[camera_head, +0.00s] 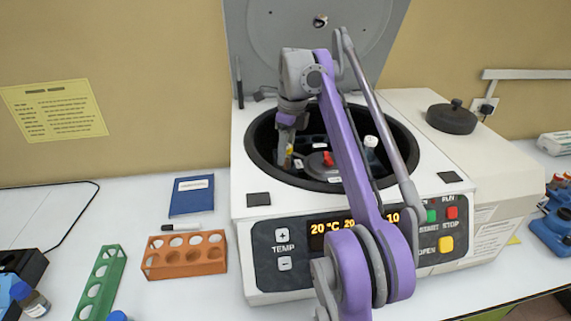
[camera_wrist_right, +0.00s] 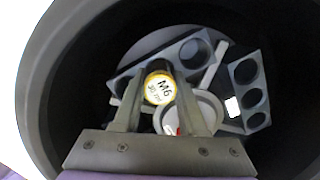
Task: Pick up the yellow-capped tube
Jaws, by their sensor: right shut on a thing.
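The yellow-capped tube (camera_wrist_right: 160,88) shows in the right wrist view with its labelled cap, marked M6, between my right gripper's fingers (camera_wrist_right: 160,100). My right gripper (camera_head: 289,140) reaches down into the left side of the bowl and is shut on the tube. The tube's lower end is hidden, so I cannot tell how deep it sits. My left gripper is not in view.
The centrifuge (camera_head: 240,205) has its lid (camera_head: 300,25) raised behind the arm. Rotor racks with empty holes (camera_wrist_right: 247,90) surround the tube. A white-capped tube (camera_head: 371,143) stands at the bowl's right. An orange rack (camera_head: 184,257) and a green rack (camera_head: 101,283) stand on the table.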

